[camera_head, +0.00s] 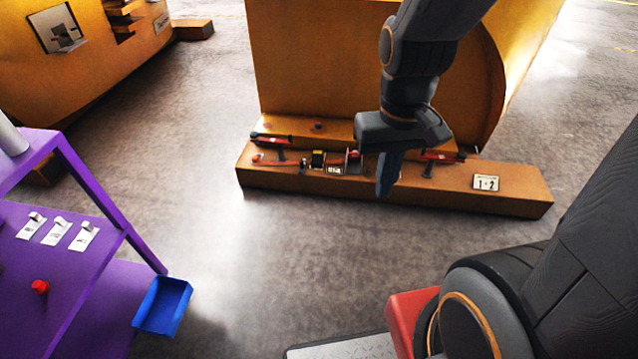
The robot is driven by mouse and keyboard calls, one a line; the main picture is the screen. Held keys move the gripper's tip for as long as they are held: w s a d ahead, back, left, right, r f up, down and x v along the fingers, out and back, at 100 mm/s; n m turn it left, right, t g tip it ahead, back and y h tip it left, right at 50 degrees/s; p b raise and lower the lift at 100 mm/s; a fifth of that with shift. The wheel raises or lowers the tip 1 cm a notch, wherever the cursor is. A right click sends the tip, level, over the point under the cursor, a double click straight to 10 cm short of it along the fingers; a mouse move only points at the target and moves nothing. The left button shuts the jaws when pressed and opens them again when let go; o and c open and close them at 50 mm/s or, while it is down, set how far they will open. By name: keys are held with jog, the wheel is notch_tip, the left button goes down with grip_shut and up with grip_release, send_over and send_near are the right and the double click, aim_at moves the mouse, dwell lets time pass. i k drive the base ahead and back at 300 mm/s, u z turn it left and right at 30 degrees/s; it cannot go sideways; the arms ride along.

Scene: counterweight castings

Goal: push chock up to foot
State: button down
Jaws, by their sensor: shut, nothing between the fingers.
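A large yellow casting (360,60) stands on a long orange-brown beam (430,187) on the floor. Small parts sit along the beam's top: a dark block with a yellow top (318,157), a red bar (276,162) and a small grey upright plate with red beside it (354,160). I cannot tell for certain which of these is the chock or the foot. My gripper (384,191) points down, its blue-grey fingers shut and empty, in front of the beam in this view and right of the small parts. Whether it touches the beam is unclear.
Red-handled clamps lie at left (271,138) and right (443,157) on the beam. A plate marked 1-2 (486,183) is at its right. A purple stand (60,262) with a blue bin (163,307) is at left. The floor between is clear.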

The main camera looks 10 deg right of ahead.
aim_at(317, 156)
jog(key=z, duration=1.15)
jog(key=i, duration=1.65)
jog(key=u, duration=1.15)
jog(key=i, duration=0.55)
jog(key=u, duration=0.5)
